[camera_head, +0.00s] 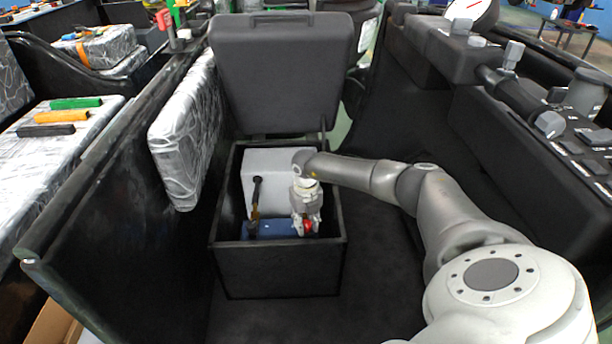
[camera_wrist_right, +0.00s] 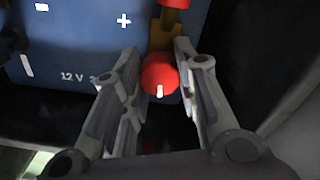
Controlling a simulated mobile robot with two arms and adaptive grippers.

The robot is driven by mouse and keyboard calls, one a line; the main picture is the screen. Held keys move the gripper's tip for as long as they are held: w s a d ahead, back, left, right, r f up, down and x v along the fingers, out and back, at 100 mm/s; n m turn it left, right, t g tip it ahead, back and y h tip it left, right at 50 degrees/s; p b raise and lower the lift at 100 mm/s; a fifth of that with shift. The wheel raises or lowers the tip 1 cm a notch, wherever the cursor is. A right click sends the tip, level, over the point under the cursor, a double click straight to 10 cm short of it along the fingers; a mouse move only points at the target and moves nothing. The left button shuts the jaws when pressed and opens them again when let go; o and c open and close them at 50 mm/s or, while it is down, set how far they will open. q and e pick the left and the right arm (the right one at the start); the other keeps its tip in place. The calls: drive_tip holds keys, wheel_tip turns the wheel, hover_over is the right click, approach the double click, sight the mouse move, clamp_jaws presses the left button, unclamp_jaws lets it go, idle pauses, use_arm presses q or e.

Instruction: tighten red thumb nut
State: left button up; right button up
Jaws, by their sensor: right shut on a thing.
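The red thumb nut (camera_wrist_right: 160,74) sits on a brass-coloured clamp (camera_wrist_right: 164,38) at the blue 12 V battery (camera_wrist_right: 75,40), near its plus mark. In the head view the red nut (camera_head: 308,227) shows at the tip of my right gripper (camera_head: 305,222), inside the open black box (camera_head: 278,270). In the wrist view my right gripper (camera_wrist_right: 158,82) has its fingers on both sides of the nut, closed on it. The battery (camera_head: 275,229) is partly hidden by the gripper in the head view. My left gripper is not in view.
The box's lid (camera_head: 281,70) stands open behind it. A white block (camera_head: 270,170) and a black-handled cable end (camera_head: 255,200) are inside the box, left of my gripper. A wrapped seat pad (camera_head: 188,130) leans at the left. The dark floor right of the box is clear.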

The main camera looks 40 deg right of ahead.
sight(306, 222)
idle(0.5)
drive_tip(key=o, duration=1.1)
drive_tip(key=shift+c, duration=0.2)
drive_tip(key=shift+r, duration=0.1)
wheel_tip(306, 222, up, 12)
drive_tip(key=shift+c, duration=0.4)
